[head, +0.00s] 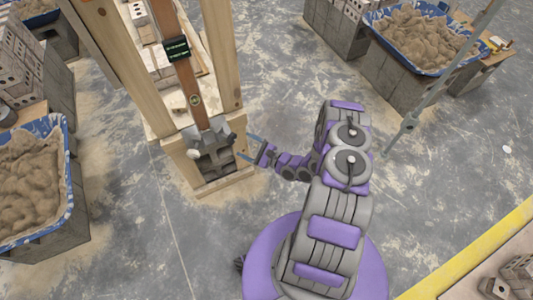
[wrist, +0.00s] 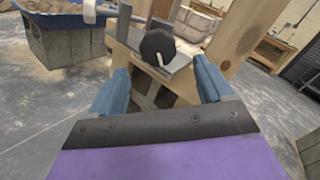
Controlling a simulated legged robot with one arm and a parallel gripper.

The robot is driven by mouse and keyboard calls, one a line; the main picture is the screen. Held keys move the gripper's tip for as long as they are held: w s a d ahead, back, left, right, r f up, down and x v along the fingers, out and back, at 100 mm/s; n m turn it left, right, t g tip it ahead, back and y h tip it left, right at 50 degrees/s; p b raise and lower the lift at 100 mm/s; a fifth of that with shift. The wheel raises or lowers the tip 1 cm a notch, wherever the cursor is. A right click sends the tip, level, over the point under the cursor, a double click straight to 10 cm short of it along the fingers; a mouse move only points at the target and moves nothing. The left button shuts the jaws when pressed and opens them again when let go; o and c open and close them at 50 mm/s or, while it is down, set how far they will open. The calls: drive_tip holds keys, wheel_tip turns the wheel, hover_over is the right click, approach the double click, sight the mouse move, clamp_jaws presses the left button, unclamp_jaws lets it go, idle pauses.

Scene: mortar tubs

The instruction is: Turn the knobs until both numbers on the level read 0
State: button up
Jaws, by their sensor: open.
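The level (head: 187,88) is a brown upright bar between the wooden posts of a frame, with a small dark display (head: 176,49) showing green digits too small to read. At its foot are a pale knob (head: 193,153) on the left and a dark knob (head: 230,138) on the right. In the wrist view, the dark faceted knob (wrist: 157,47) with a light mark lies beyond the fingertips, slightly above the middle. My gripper (head: 252,147) is open and empty, to the right of the dark knob. Its two blue fingers show in the wrist view (wrist: 165,80), apart from the knob.
The wooden frame (head: 225,65) has posts on both sides of the level. Mortar tubs stand at left (head: 68,190) and upper right (head: 375,42) on block stacks. A thin grey pole (head: 410,122) stands right of my arm. The concrete floor between is mostly clear.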

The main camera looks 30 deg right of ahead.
drive_tip(key=v, duration=0.8)
drive_tip(key=shift+s+d+p, duration=0.2)
drive_tip(key=shift+s+p, duration=0.1)
drive_tip(key=shift+p, duration=0.1)
